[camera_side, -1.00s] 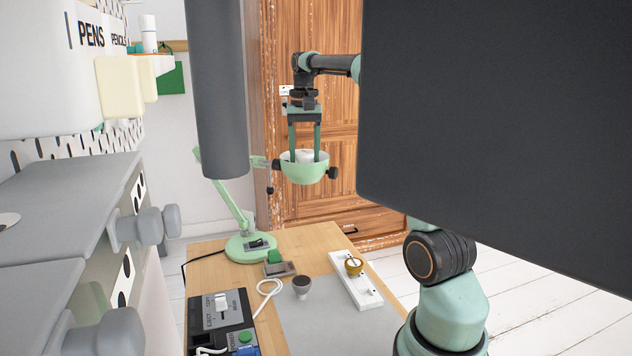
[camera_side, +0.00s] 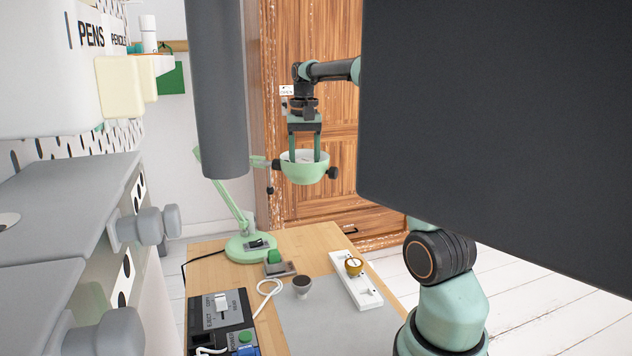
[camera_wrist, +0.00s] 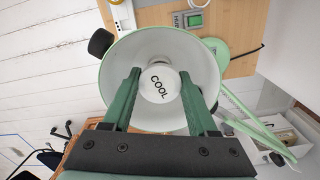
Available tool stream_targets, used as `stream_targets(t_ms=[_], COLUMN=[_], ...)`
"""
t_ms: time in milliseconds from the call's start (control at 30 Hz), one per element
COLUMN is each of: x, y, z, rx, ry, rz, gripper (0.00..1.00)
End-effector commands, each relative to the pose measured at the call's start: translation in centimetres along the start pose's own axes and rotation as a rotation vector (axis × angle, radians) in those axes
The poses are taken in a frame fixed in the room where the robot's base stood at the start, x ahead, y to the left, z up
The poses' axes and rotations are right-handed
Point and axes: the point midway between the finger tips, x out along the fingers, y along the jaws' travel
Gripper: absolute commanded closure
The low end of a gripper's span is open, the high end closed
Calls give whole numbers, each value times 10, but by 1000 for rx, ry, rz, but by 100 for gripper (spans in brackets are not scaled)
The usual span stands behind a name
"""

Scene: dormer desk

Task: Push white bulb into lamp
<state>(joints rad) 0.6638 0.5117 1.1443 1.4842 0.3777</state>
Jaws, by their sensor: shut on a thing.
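The white bulb (camera_wrist: 160,88), marked "COOL", sits between my gripper's (camera_wrist: 160,75) two green fingers in the wrist view, inside the lamp's round shade. The green lamp shade (camera_side: 305,174) opens upward in the side view, and its white inner wall (camera_wrist: 150,45) surrounds the bulb. My gripper (camera_side: 305,158) points down into the shade with its fingertips below the rim, shut on the bulb. Only a little of the bulb (camera_side: 302,155) shows above the rim. The bulb's lower end and the socket are hidden.
The lamp's arm and green base (camera_side: 251,249) stand on the wooden desk. A dark-topped cup-like object (camera_side: 302,286), a white strip (camera_side: 364,292) with a gold-coloured piece, and a control box (camera_side: 220,315) are nearer. A dark knob (camera_side: 333,173) juts from the shade's right.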

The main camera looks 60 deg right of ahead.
Motion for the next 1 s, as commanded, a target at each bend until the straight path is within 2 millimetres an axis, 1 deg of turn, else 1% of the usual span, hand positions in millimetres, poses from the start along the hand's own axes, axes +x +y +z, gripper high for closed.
stream_targets(t_ms=[200,233,300,533,633,767,1000], x=[5,4,4,4,-2,-20,-60], y=[0,0,0,0,0,0,0], z=[0,0,0,0,0,-1,-1], rx=[0,0,0,0,0,0,0], ry=[1,1,1,1,1,5,4], rz=[0,0,0,0,-1,-2,-2], gripper=[97,30,6,6,6,6,6])
